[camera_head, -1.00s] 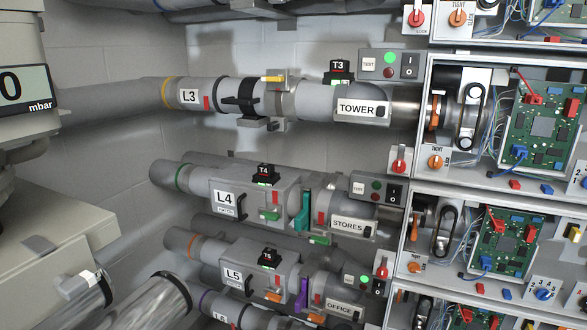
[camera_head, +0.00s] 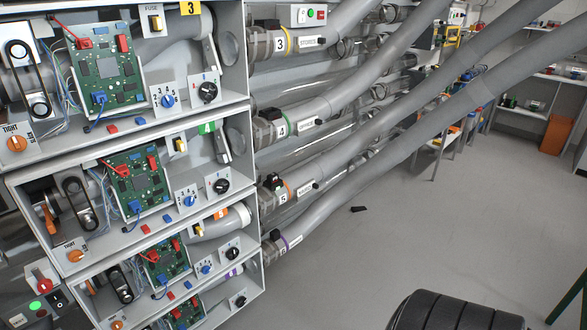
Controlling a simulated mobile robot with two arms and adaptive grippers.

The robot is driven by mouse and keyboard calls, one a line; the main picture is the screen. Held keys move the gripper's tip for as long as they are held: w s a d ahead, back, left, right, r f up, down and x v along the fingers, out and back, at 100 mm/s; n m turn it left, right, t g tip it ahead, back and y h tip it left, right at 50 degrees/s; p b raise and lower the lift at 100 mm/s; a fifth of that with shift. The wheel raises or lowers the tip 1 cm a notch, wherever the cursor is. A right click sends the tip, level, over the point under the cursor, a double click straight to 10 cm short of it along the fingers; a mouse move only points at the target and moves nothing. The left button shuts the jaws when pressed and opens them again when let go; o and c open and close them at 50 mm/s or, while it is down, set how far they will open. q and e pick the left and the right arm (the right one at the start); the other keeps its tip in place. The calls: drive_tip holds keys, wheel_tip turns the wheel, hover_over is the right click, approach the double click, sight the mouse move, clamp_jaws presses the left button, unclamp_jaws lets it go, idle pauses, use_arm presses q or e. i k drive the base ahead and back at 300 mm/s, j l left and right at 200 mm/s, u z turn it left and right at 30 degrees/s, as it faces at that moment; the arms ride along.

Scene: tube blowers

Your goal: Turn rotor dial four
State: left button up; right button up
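The second cabinet compartment from the top (camera_head: 235,105) lines up with the pipe end marked 4 (camera_head: 280,128), which has a green band. Inside are a green circuit board (camera_head: 140,185), a blue numbered dial (camera_head: 190,201), and a black dial (camera_head: 221,185) on a small white panel. An orange dial marked TIGHT (camera_head: 76,256) sits at the lower left. I cannot read which dial is labelled rotor. The pointer directions are too small to read surely. Neither of my grippers is in view.
The compartment above has its own blue dial (camera_head: 168,101) and black dial (camera_head: 207,92). More compartments lie below. Grey pipes (camera_head: 390,75) run to the upper right. The grey floor (camera_head: 380,260) is mostly clear, with a small black piece (camera_head: 358,209) on it.

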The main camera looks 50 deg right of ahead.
sight(221, 186)
drive_tip(key=z, duration=1.1)
